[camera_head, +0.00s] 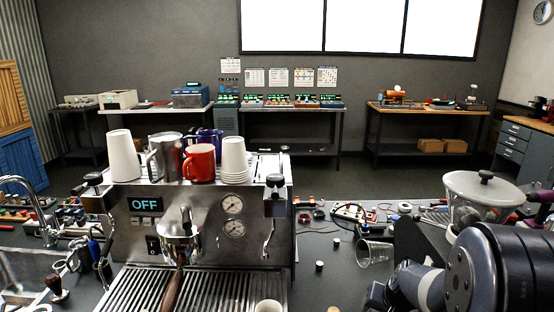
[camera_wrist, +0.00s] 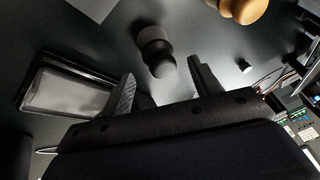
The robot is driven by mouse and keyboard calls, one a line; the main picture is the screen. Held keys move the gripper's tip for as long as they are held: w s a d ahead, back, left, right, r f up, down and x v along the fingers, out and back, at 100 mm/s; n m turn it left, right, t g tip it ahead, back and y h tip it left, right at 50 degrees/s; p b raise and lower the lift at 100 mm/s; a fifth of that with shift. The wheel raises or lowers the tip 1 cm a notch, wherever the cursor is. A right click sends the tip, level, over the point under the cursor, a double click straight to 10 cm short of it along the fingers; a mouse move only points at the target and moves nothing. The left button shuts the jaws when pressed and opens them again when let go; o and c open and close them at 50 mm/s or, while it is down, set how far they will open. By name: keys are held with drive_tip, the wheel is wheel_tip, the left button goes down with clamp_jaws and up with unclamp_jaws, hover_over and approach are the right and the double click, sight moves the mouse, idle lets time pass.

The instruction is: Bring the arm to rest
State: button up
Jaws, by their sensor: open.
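My arm (camera_head: 470,270) fills the lower right of the head view, over the right end of the counter. My gripper (camera_wrist: 162,70) shows in the wrist view with its two fingers apart and nothing held between them. A small dark round-topped object (camera_wrist: 155,45) stands on the dark surface beyond the fingertips, apart from them as far as I can tell. My gripper's fingers cannot be made out in the head view.
The espresso machine (camera_head: 190,215) stands centre-left, its display reading OFF, with cups on top. A clear tumbler (camera_head: 372,252) lies near my arm. A lidded hopper (camera_head: 482,195) is behind the arm. Loose parts clutter the counter. A grey tray (camera_wrist: 65,92) lies left of my gripper.

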drive_tip(key=shift+x, duration=1.85)
drive_tip(key=shift+s+r, duration=0.1)
drive_tip(key=shift+r, duration=0.05)
drive_tip(key=shift+r, duration=0.1)
